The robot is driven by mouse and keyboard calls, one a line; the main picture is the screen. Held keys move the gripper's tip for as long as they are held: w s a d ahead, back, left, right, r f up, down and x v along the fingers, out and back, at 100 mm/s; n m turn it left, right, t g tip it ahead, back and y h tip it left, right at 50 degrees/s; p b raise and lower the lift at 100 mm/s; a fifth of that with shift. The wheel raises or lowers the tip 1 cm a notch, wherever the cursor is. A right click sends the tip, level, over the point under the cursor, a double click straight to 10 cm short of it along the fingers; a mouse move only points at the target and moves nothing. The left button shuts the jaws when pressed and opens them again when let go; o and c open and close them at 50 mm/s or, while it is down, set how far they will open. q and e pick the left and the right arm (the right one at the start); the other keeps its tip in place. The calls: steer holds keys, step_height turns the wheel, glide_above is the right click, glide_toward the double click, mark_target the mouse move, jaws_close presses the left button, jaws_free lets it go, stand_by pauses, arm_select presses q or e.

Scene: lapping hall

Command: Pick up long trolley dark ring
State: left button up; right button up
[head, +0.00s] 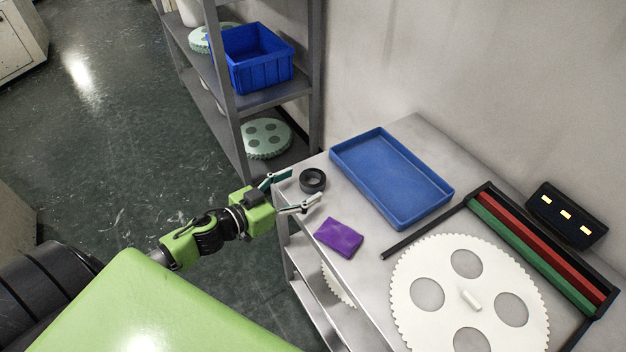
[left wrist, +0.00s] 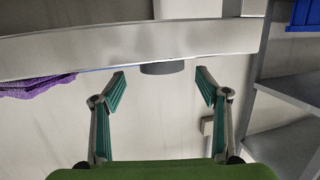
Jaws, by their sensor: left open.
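The dark ring (head: 312,180) lies flat on the grey trolley top (head: 300,212), near its far left corner. In the left wrist view the ring (left wrist: 162,68) shows as a dark piece just past the trolley's edge, between my fingertips in the picture. My left gripper (head: 296,190) is open and empty, at the left edge of the trolley, just short of the ring. Its two fingers also show spread apart in the left wrist view (left wrist: 160,78). My right gripper is not in view.
A blue tray (head: 392,178) lies right of the ring, and a purple cloth (head: 339,237) lies nearer. A large white toothed disc (head: 428,293), a rack of coloured bars (head: 540,255) and a black box (head: 566,214) are farther right. A grey shelf (head: 262,98) stands behind.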

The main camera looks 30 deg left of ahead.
mark_target(313, 179)
arm_select(q)
steer(key=shift+x, duration=2.8)
steer(key=shift+a+f, duration=0.1)
steer(key=shift+a, duration=0.1)
steer(key=c, duration=1.4)
